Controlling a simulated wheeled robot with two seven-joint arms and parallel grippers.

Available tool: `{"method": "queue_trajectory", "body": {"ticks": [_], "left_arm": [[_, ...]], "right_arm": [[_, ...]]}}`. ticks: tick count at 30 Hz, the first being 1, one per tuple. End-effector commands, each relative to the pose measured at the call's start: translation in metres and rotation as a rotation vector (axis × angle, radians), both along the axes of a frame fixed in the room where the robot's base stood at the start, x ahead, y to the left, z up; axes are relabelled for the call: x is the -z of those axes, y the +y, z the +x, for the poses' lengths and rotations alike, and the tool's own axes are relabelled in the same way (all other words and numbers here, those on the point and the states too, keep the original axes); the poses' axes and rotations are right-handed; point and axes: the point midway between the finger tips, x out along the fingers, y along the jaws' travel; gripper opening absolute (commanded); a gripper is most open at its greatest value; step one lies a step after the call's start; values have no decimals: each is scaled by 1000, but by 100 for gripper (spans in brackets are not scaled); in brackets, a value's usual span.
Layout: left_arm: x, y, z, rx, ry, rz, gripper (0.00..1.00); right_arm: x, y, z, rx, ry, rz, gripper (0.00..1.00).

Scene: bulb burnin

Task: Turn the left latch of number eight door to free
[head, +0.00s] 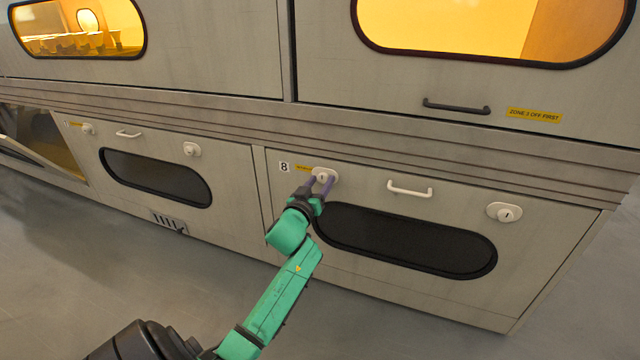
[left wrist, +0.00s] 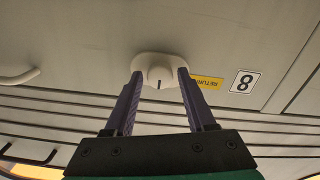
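Number eight door (head: 290,215) is the grey lower panel at the right in the head view, marked by an 8 label (head: 284,167). Its left latch (head: 325,173) is a cream knob on a rounded plate. It also shows in the left wrist view (left wrist: 160,66), with a short dark mark running up and down the picture. My left gripper (head: 321,184) is at this latch. Its two purple fingers (left wrist: 160,82) are apart, one on each side of the knob; whether they touch it I cannot tell. My right gripper is not in view.
The door's right latch (head: 505,212), white handle (head: 409,189) and dark oval window (head: 405,240) lie to the right. A dark handle (head: 456,107) and a yellow "ZONE 3 OFF FIRST" label (head: 534,115) are above. Another closed door (head: 225,205) is at the left. The floor in front is clear.

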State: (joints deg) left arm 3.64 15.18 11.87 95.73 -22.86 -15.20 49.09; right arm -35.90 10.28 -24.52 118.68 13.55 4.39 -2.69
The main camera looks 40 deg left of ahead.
Motion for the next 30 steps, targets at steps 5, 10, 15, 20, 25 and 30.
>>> {"method": "queue_trajectory", "body": {"ticks": [5,10,15,20,25,30], "left_arm": [[0,0,0,0,0,0,0],[0,0,0,0,0,0,0],[0,0,0,0,0,0,0],[0,0,0,0,0,0,0],[0,0,0,0,0,0,0],[0,0,0,0,1,0,0]], "right_arm": [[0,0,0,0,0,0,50],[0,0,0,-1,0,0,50],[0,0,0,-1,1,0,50],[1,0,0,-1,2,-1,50],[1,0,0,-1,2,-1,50],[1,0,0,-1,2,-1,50]]}}
